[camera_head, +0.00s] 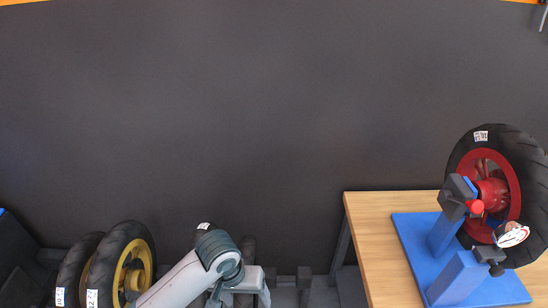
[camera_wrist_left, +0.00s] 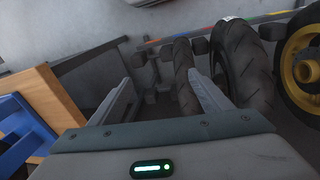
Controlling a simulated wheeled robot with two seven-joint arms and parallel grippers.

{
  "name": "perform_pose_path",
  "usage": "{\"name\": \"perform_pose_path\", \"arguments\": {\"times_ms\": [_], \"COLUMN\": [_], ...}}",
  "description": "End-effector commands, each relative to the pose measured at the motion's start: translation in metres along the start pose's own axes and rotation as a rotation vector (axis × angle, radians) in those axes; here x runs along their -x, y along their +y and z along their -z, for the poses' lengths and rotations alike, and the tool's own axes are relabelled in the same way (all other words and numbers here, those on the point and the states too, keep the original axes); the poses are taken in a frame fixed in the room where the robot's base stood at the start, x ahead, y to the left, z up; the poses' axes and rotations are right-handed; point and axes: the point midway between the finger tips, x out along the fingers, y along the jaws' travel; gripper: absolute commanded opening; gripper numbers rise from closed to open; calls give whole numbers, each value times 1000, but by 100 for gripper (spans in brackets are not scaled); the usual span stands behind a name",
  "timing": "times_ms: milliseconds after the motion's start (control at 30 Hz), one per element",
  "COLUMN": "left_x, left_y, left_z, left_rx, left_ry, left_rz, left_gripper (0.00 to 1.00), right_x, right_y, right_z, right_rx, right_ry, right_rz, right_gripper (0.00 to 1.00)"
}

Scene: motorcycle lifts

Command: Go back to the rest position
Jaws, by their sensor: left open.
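My left gripper (camera_head: 256,282) is at the bottom middle of the head view, at the end of my pale arm, close to the wheel rack. In the left wrist view its two fingers (camera_wrist_left: 160,80) stand wide apart. A dark tyre (camera_wrist_left: 186,80) shows behind and between them, near the right finger; I see no contact. Nothing is held. My right gripper is in neither view.
Tyres with yellow rims (camera_head: 123,265) stand on the rack at the lower left. A wooden table (camera_head: 375,230) at the right carries a blue stand (camera_head: 420,245) with a red-rimmed wheel (camera_head: 515,160).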

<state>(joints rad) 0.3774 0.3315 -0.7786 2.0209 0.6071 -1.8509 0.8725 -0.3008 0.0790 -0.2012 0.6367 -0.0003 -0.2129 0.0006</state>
Motion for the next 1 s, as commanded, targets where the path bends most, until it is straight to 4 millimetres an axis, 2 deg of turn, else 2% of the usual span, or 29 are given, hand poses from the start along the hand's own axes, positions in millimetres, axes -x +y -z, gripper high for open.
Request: {"name": "perform_pose_path", "arguments": {"times_ms": [167,367,567,800,1000], "left_x": [-11,-18,-20,-16,-11], "left_y": [8,-2,-29,-74,-100], "left_z": [-28,-60,-96,-141,-168], "left_rx": [-34,-56,-62,-66,-74], "left_ry": [46,123,193,241,249], "left_rz": [-75,-114,-90,3,70], "left_gripper": [72,72,72,72,72], "right_x": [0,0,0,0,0], "right_y": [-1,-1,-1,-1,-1], "right_z": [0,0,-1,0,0], "right_rx": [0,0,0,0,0], "right_ry": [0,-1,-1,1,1], "right_rz": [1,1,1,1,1], "right_gripper": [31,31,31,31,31]}}
